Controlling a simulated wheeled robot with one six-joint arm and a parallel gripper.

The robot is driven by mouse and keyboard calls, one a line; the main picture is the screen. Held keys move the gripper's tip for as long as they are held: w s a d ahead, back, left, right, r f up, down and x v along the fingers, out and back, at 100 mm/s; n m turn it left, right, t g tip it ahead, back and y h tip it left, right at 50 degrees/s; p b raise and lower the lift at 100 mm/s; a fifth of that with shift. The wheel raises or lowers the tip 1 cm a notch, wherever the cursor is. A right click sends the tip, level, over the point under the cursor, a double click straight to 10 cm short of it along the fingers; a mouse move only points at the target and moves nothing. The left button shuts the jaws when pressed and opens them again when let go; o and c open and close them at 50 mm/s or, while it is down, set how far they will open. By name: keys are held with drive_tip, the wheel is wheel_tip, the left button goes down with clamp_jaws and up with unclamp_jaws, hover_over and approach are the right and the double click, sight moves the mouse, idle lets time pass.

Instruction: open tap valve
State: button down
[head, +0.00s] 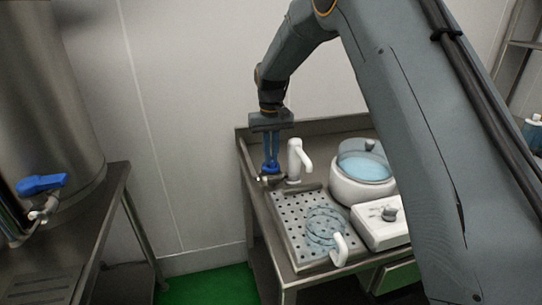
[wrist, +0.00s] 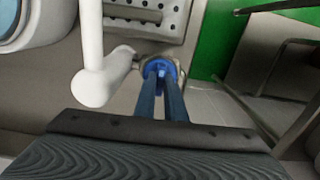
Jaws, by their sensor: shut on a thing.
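A white tap (head: 297,160) stands at the back left of the metal counter, with its spout bent to the right. Its small blue valve handle (head: 270,170) is on the left side, on a metal fitting. My gripper (head: 271,163) reaches down from above with its blue fingers shut on this handle. In the wrist view the fingertips (wrist: 161,76) meet at the blue handle (wrist: 160,68), and the white tap (wrist: 93,50) is just left of them. The fingers partly hide the handle, so its exact angle is hard to tell.
A perforated metal drip tray (head: 284,225) holds a clear glass jug with a white handle (head: 340,249). A white pot (head: 362,188) with blue liquid and a white box (head: 380,228) stand to the right. A steel tank with another blue-handled tap (head: 41,184) is at far left.

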drive_tip(key=shift+n, duration=0.3)
drive_tip(key=n, duration=0.6)
drive_tip(key=shift+n+b, duration=0.3)
drive_tip(key=shift+b, duration=0.05)
drive_tip(key=n, duration=0.6)
idle(0.3)
drive_tip(key=c, duration=1.8)
unclamp_jaws()
wheel_tip(320, 180, up, 8)
drive_tip(key=shift+f+b, duration=0.1)
drive_tip(key=shift+b, duration=1.1)
